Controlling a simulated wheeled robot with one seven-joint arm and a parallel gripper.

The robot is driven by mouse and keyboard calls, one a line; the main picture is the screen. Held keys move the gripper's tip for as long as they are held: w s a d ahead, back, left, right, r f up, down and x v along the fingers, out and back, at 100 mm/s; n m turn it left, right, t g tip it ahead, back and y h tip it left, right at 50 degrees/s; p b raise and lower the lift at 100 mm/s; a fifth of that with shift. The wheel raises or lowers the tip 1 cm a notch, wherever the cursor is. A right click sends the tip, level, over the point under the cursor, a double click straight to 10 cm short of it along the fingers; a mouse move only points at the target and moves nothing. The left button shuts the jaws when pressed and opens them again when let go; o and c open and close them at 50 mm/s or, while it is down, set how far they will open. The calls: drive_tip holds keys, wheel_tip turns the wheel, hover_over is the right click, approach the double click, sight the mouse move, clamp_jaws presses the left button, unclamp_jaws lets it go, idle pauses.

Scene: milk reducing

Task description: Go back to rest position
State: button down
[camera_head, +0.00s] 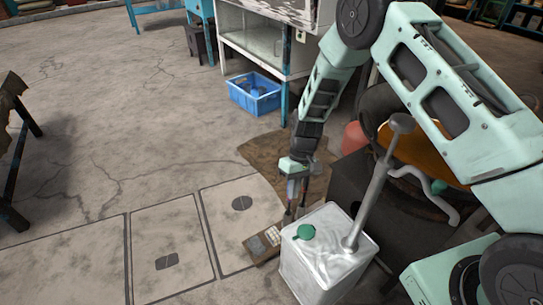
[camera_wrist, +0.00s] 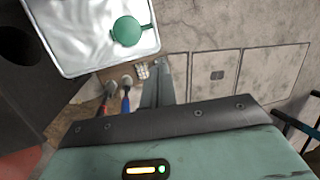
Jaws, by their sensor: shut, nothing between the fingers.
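A white square metal can (camera_head: 318,270) with a green round cap (camera_head: 304,232) stands at the lower centre of the head view. Its silvery top (camera_wrist: 80,30) and the cap (camera_wrist: 127,31) fill the upper left of the wrist view. A grey rod with a round knob (camera_head: 400,124) slants up from the can's top. My gripper (camera_head: 291,212) hangs pointing down just behind the can, apart from the cap. In the wrist view its grey fingers (camera_wrist: 167,68) are together, with nothing between them.
Red-handled (camera_wrist: 108,90) and blue-handled (camera_wrist: 126,97) items lie near my fingers. A brown block (camera_head: 258,246) lies left of the can. A blue crate (camera_head: 254,94) sits under a shelf (camera_head: 268,45). An orange-topped seat (camera_head: 425,155) stands right. The left floor is mostly clear.

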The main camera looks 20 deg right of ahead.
drive_tip(key=s+a+r+n+t, duration=0.1)
drive_tip(key=s+a+r, duration=0.35)
drive_tip(key=r, duration=0.55)
drive_tip(key=s+a+r+n, duration=0.1)
drive_tip(key=s+a+r, duration=0.4)
drive_tip(key=r, duration=0.4)
drive_tip(key=s+d+r+n+t+h, duration=0.1)
drive_tip(key=s+r, duration=0.2)
drive_tip(key=s, duration=0.3)
drive_tip(key=s+d+r+t, duration=0.1)
drive_tip(key=s+r, duration=0.3)
drive_tip(key=s, duration=0.2)
drive_tip(key=s+d+r+n+h, duration=0.1)
drive_tip(key=s+d+r, duration=0.15)
drive_tip(key=s, duration=0.45)
wheel_tip(320, 180, up, 23)
drive_tip(key=a+p, duration=0.1)
drive_tip(key=p, duration=2.1)
drive_tip(key=shift+w+p, duration=0.4)
drive_tip(key=shift+a, duration=0.1)
